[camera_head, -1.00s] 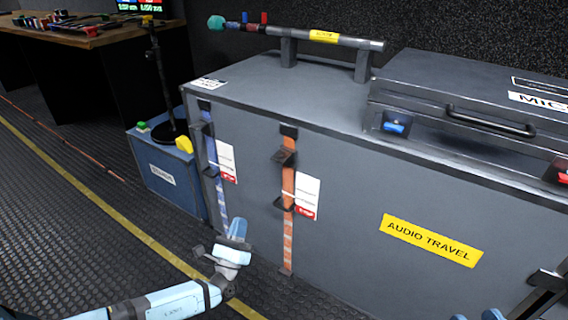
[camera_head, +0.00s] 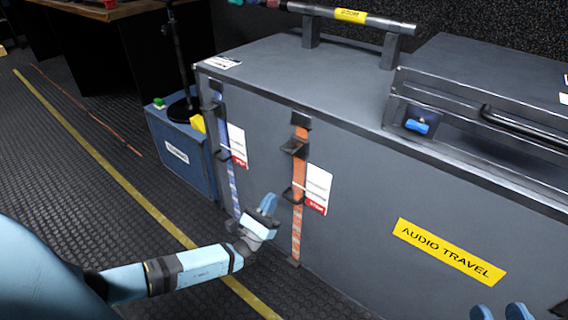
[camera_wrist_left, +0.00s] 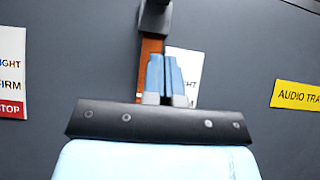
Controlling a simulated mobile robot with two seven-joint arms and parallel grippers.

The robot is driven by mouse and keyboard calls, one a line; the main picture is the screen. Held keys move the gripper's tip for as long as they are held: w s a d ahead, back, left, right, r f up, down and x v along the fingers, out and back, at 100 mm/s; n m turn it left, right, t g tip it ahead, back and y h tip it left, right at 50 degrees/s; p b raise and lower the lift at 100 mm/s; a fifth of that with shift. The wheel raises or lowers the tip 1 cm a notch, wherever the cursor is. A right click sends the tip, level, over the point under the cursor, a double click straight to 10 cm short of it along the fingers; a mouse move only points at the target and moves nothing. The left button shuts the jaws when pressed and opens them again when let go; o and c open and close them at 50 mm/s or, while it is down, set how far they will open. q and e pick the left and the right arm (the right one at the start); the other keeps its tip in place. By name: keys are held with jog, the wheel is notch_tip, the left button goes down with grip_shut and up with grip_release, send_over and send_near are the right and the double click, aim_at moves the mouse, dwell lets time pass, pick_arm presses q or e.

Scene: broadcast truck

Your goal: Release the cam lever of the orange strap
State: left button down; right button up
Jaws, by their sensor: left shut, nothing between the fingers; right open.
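The orange strap (camera_head: 298,220) runs down the front of the grey case, with a dark cam buckle (camera_head: 294,147) near its top and a dark loop lower down. A white and red tag hangs to its right. In the left wrist view, the orange strap (camera_wrist_left: 150,62) and a dark buckle part (camera_wrist_left: 154,16) show straight ahead, partly hidden by my fingers. My left gripper (camera_head: 269,204) is shut and empty, low and just left of the strap; its fingers also show in the left wrist view (camera_wrist_left: 164,75). My right gripper (camera_head: 502,312) shows only its blue fingertips at the bottom right, apart and empty.
A blue strap (camera_head: 231,185) with its own tag is on the case to the left. A blue box (camera_head: 180,155) with a stand is beyond it.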

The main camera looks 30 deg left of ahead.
aim_at(290, 151)
pick_arm(q)
jog(key=x, duration=0.3)
jog(key=s+r+b+x, duration=0.1)
jog(key=x, duration=0.3)
jog(key=b+x, duration=0.1)
jog(key=x, duration=0.2)
jog(key=shift+r, duration=0.9)
pick_arm(e)
jog(key=shift+w+d+r+n+t+y, duration=0.3)
jog(key=shift+w+d+r+n+y, duration=0.1)
jog(key=shift+n, duration=0.5)
jog(key=shift+a+f, duration=0.1)
